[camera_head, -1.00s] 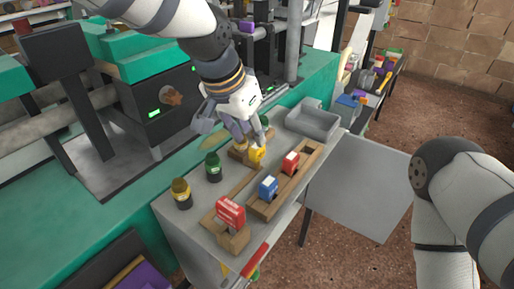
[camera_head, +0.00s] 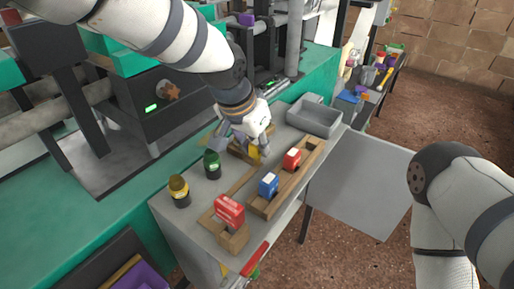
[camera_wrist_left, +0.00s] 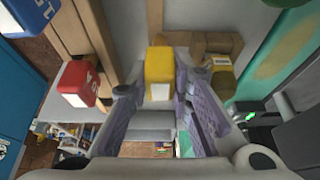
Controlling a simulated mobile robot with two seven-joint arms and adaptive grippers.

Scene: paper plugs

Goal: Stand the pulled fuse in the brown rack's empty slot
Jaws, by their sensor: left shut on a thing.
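The yellow fuse (camera_head: 253,152) is between the fingers of my left gripper (camera_head: 243,146), which is shut on it at the far part of the grey bench. In the left wrist view the yellow fuse (camera_wrist_left: 160,66) sits between the purple fingers (camera_wrist_left: 162,100). I cannot tell whether its lower end is free of the wood below. The brown rack (camera_head: 259,208) to the right holds a blue fuse (camera_head: 269,184) and a red fuse (camera_head: 291,159). A dark gap shows between these two. My right gripper is out of view.
A yellow-capped jar (camera_head: 179,191) and a green jar (camera_head: 212,165) stand left. A grey bin (camera_head: 316,118) is at the back right.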

